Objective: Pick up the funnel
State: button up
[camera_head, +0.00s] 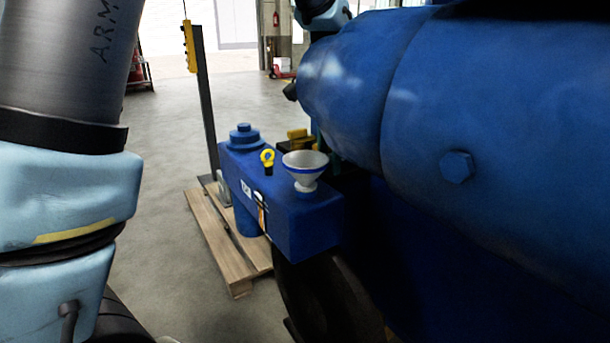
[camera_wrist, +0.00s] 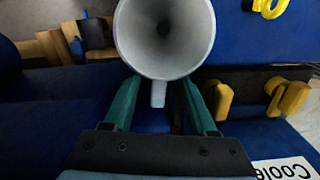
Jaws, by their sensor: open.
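The funnel (camera_head: 305,162) is pale grey with a blue band and stands upright on a blue engine housing (camera_head: 305,218) in the head view. In the wrist view the funnel (camera_wrist: 165,38) shows its wide round mouth, with a small grey tab at the near rim. My gripper (camera_wrist: 161,88) has two green fingers, apart on either side of the tab and partly hidden under the funnel's rim. I cannot tell whether either finger touches the funnel. In the head view the fingers are not clearly seen.
A yellow-ringed stick (camera_head: 267,158) and a blue cap (camera_head: 243,135) stand left of the funnel. A large blue cylinder (camera_head: 480,110) crowds the right. Yellow handles (camera_wrist: 290,98) lie near the right finger. A wooden pallet (camera_head: 225,240) lies on the floor.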

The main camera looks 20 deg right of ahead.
jog(key=shift+f, duration=1.5)
jog(key=shift+c, duration=0.2)
grip_shut()
